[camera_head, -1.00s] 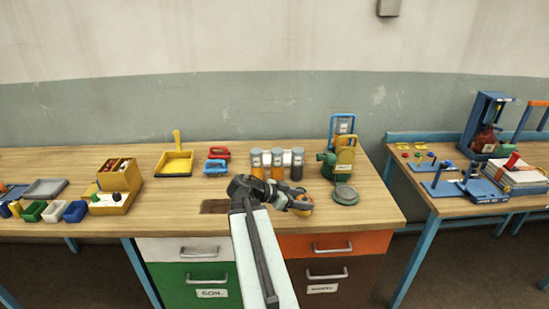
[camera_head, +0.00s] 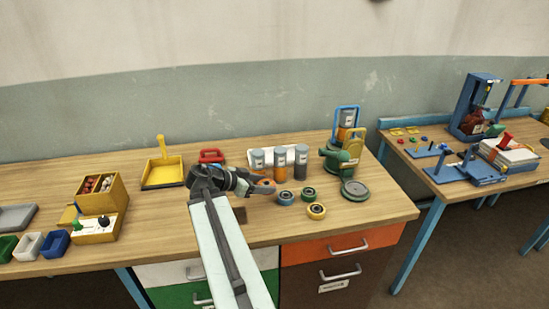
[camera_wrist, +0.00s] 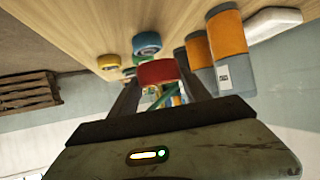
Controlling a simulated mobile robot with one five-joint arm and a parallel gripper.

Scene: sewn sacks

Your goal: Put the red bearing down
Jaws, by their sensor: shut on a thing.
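My gripper (camera_head: 262,186) is shut on the red bearing (camera_wrist: 158,72), which sits between the two fingertips in the wrist view. In the head view the red bearing (camera_head: 266,183) shows only in part at the end of the fingers, over the bench top. A blue bearing (camera_head: 286,198), a green bearing (camera_head: 308,194) and a yellow bearing (camera_head: 316,211) stand on the wood just right of my gripper. I cannot tell whether the red bearing touches the bench.
Several labelled jars (camera_head: 280,167) stand close behind my gripper. A green machine with a round grey plate (camera_head: 355,190) stands to the right. A yellow dustpan (camera_head: 163,171) and a yellow box (camera_head: 101,194) are to the left. Clear wood lies right of the yellow bearing.

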